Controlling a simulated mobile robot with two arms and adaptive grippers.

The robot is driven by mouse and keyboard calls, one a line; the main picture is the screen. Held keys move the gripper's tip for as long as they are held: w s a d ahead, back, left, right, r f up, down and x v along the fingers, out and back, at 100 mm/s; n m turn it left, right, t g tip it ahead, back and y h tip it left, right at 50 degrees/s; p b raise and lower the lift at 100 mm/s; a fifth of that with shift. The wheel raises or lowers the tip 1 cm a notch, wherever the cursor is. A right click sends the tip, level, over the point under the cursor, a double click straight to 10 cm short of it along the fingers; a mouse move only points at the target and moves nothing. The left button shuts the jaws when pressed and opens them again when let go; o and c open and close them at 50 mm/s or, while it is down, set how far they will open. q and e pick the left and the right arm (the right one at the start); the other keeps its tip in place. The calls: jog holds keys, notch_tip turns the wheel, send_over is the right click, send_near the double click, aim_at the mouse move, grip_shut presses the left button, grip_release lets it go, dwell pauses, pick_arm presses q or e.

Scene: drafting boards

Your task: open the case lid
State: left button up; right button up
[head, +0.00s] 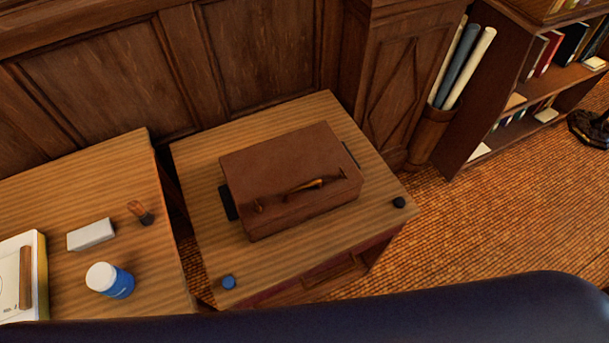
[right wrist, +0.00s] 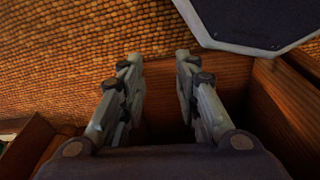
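A brown case (head: 285,165) lies flat on a small wooden table (head: 330,112) in the head view. Its lid is closed. My left gripper is not in either view.
A left table holds a blue-white jar (head: 110,280), a white block (head: 91,235) and a brush (head: 140,212). A bookshelf (head: 500,110) and rolled tubes (head: 470,68) stand right.

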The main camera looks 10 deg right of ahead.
jog(key=w+a+r+n+p, duration=0.1)
jog(key=w+a+r, duration=0.1)
jog(key=w+r, duration=0.4)
jog(key=w+a+r+n+t+y, duration=0.1)
jog(key=w+r, duration=0.4)
jog(key=r, duration=0.9)
jog(key=w+a+r+n+t+y+p, duration=0.1)
jog(key=w+a+r, duration=0.3)
jog(key=r, duration=0.6)
jog(key=shift+w+a+p, duration=0.1)
jog(key=shift+w+p, duration=0.2)
jog(key=shift+w, duration=1)
jog(key=w+a+r+n+y, duration=0.3)
jog(key=w+a+r+n, duration=0.35)
jog(key=r, duration=0.25)
jog(key=n+g+p, duration=0.1)
jog(key=n+g, duration=0.2)
jog(key=n, duration=0.7)
send_near(302, 186)
jog(key=p+x, duration=0.2)
jog(key=x, duration=0.5)
jog(key=shift+a+f, duration=0.2)
jog(key=shift+f, duration=0.1)
